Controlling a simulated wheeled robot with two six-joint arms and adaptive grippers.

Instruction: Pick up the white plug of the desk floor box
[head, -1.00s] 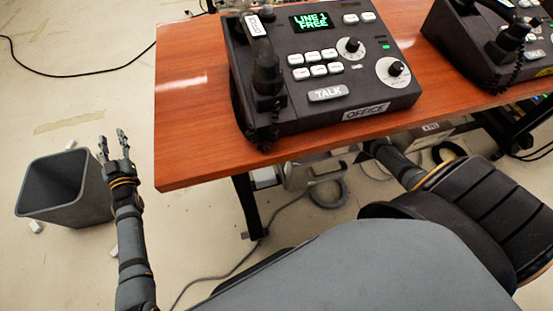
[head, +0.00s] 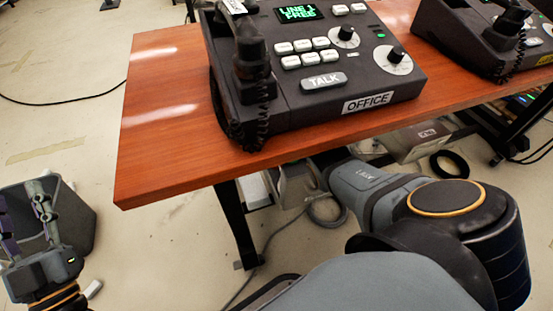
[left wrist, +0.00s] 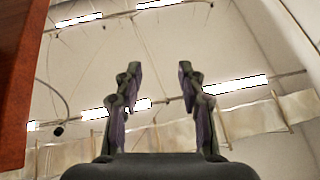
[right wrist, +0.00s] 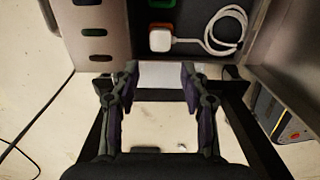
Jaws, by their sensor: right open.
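The white plug (right wrist: 160,40) shows in the right wrist view, seated in the grey floor box (right wrist: 110,18). Its white cable (right wrist: 232,28) curls to the right. My right gripper (right wrist: 160,78) is open and empty, with the plug between and beyond its fingertips, apart from them. In the head view the right hand is hidden under the desk. My left gripper (left wrist: 160,75) is open and empty, pointed at the ceiling; it also shows at the lower left of the head view (head: 24,205), in front of the bin.
The wooden desk (head: 165,150) carries the OFFICE paging phone (head: 330,95) and overhangs my right arm. A dark desk leg (head: 237,220) and loose cables stand below. A grey bin (head: 80,215) is at left.

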